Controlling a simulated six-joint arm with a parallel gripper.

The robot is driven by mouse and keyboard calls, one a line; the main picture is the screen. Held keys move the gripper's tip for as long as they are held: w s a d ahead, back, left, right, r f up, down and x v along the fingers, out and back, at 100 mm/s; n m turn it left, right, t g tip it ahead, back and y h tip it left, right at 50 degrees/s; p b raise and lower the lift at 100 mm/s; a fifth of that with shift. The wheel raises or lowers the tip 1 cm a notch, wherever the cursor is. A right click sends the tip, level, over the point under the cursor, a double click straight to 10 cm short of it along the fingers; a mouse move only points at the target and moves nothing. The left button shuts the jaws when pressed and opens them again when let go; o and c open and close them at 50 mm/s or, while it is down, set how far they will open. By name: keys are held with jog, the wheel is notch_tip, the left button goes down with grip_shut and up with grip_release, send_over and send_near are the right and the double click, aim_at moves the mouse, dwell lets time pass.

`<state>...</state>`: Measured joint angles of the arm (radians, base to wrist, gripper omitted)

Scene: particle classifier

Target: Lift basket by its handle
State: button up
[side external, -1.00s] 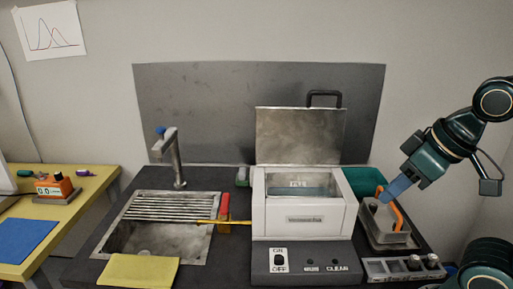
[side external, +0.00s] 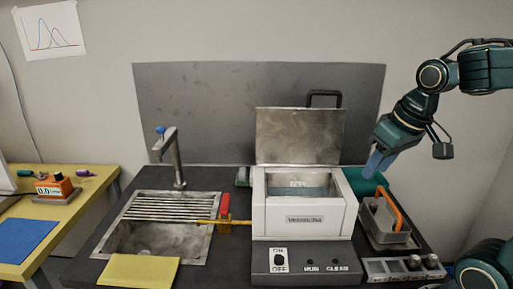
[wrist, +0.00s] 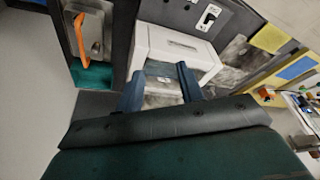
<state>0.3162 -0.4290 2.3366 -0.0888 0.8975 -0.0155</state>
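The basket (side external: 388,238) is a small grey metal container with an orange handle (side external: 391,208). It rests on the dark counter, right of the white bath machine. In the wrist view the basket (wrist: 98,38) and its orange handle (wrist: 80,40) show at the upper left. My gripper (side external: 377,164) hangs above and behind the basket, apart from the handle. In the wrist view the two blue fingers of my gripper (wrist: 160,88) stand well apart with nothing between them; the white machine lies beyond them.
The white machine (side external: 303,222) has its metal lid (side external: 300,137) raised and liquid inside. A green bin (side external: 362,183) lies behind the basket. A small holder with knobs (side external: 400,268) stands in front. A sink (side external: 150,240) with a tap (side external: 176,160) is at the left.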

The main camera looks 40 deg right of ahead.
jog(key=d+f+m+g+y, duration=0.1)
jog(key=d+f+m, duration=0.2)
jog(key=d, duration=1)
jog(key=d+f+m+g+y, duration=0.1)
jog(key=d+f+m, duration=0.2)
jog(key=d+f, duration=0.6)
jog(key=d, duration=0.3)
jog(key=shift+d+f, duration=0.15)
jog(key=shift+d, duration=0.25)
jog(key=shift+w+a+f, duration=0.2)
jog(key=shift+f, duration=1.2)
jog(key=shift+w+a+f, duration=0.15)
jog(key=shift+a+f, duration=0.05)
jog(key=shift+f, duration=1.2)
jog(key=shift+w+a+f, duration=0.2)
jog(key=shift+f, duration=1.2)
send_over(382, 224)
jog(key=shift+f, duration=2.55)
jog(key=shift+c, duration=0.5)
grip_shut()
